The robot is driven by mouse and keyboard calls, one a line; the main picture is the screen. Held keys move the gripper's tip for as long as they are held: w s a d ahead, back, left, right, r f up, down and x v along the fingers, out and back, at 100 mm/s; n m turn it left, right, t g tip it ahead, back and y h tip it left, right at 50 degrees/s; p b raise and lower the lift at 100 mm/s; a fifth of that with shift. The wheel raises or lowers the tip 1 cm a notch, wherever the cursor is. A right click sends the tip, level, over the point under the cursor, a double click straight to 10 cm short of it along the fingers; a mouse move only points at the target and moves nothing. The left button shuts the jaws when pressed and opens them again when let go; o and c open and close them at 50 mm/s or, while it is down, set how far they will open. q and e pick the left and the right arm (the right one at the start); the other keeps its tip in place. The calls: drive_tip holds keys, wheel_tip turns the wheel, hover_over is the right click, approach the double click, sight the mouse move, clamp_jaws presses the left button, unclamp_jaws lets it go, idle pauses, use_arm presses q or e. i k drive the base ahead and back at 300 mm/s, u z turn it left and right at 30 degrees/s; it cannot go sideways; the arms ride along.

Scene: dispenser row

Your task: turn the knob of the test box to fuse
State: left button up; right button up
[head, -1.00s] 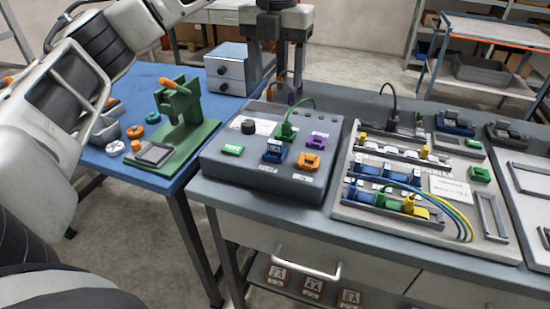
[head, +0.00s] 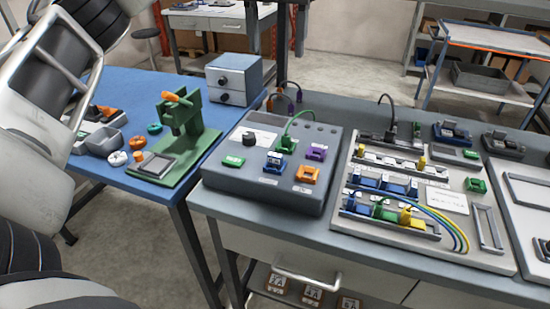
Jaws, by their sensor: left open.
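The test box (head: 272,186) is a grey sloped box on the grey bench. Its dark round knob (head: 249,138) is at the upper left of its top, beside a white label. I cannot read the knob's pointer or the markings. A green plug with a green cable, and green, blue, purple and orange parts sit on the top. My left gripper (head: 275,48) is at the top edge, its two fingers apart with nothing between them. It is above and behind the box, clear of the knob. Its upper part is cut off. My right gripper is not in view.
A green press (head: 182,120) and small round parts stand on the blue table (head: 110,85) at left, with a grey drawer unit (head: 234,78) behind. A panel of coloured modules and wires (head: 375,232) lies right of the test box. My left arm fills the left edge.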

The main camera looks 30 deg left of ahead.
sight(249, 139)
drive_tip(key=u, duration=1.25)
